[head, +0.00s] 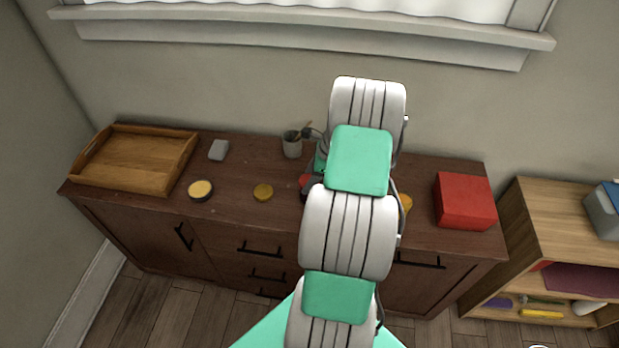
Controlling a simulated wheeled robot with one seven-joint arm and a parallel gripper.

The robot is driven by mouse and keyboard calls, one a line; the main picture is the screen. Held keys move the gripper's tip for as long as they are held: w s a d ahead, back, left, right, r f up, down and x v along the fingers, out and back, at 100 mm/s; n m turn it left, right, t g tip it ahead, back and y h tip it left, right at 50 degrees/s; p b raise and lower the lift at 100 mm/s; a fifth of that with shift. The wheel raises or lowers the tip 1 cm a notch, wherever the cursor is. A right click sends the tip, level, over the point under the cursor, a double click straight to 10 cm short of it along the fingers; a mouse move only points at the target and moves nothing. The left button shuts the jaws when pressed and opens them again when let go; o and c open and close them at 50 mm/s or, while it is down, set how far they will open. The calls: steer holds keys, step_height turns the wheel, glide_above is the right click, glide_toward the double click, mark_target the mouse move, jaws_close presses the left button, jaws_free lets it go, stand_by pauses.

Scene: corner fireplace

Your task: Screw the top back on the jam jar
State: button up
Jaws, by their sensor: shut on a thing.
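My gripper (308,190) is low over the dark wooden sideboard, mostly hidden behind my own arm. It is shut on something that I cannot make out. A small red patch (304,181) shows at the arm's left edge by the gripper; it may be part of the jam jar, but I cannot tell. A round dark tin with a cream top (201,189) stands further left. No jar is clearly visible.
The sideboard (232,203) also carries a wooden tray (135,160), a grey block (219,150), a grey cup with thin items (292,145) and a red box (464,201). A yellow thing (405,205) shows partly right of my arm. A low shelf (545,215) stands at right.

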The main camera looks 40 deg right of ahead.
steer(key=m+h, duration=0.1)
steer(key=m, duration=0.1)
steer(key=m+t, duration=0.1)
steer(key=m, duration=0.2)
steer(key=shift+s+a+f+h, duration=0.1)
steer(key=shift+a+h, duration=0.1)
steer(key=shift+h, duration=0.2)
steer(key=shift+d+m+h, duration=0.1)
steer(key=shift+m+h, duration=0.6)
steer(key=shift+m, duration=1.3)
steer(key=m+h, duration=0.1)
steer(key=m, duration=0.2)
steer(key=shift+f, duration=0.1)
steer(key=o, duration=1.1)
steer(key=shift+c, duration=0.2)
steer(key=o, duration=0.5)
steer(key=shift+o, duration=0.5)
steer(key=shift+o, duration=1.1)
